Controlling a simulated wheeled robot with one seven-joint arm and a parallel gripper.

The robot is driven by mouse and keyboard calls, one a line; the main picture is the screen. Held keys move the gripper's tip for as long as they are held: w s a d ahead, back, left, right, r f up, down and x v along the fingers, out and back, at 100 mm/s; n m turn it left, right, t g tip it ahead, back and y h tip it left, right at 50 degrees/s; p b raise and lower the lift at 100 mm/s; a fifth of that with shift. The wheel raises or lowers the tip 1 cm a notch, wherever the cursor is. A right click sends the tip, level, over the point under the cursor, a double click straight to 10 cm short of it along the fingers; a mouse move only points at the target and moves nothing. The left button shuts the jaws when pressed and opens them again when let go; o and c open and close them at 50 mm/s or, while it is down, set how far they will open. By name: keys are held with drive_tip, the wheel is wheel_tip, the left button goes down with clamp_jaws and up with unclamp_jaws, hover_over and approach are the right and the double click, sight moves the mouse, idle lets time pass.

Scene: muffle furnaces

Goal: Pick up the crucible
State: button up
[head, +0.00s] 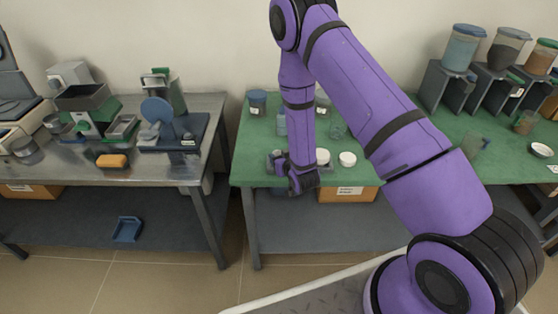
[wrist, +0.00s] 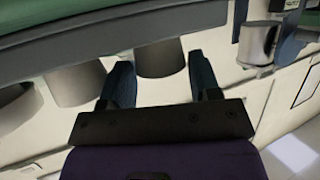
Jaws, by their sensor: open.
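Two small white cups, likely crucibles, stand on the green bench in the head view, one (head: 322,156) beside my gripper and one (head: 347,159) to its right. My gripper (head: 302,182) is at the bench's front edge there. The wrist view appears upside down. In it my gripper (wrist: 163,83) is open, with its two dark fingers apart. A grey tapered crucible (wrist: 160,58) shows in the gap between the fingers, beyond their tips. Another tapered cup (wrist: 78,85) is left of the fingers. I cannot tell whether either finger touches a cup.
The green bench (head: 385,178) carries a blue-lidded jar (head: 257,102) at the back left and tall containers (head: 464,47) on stands at the right. Left is a metal bench with instruments and an orange block (head: 112,161). A labelled box (head: 348,194) sits beneath the green bench.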

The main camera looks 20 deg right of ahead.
drive_tip(key=shift+w+f, duration=0.2)
drive_tip(key=shift+w, duration=0.5)
drive_tip(key=c, duration=0.6)
drive_tip(key=shift+r, duration=0.1)
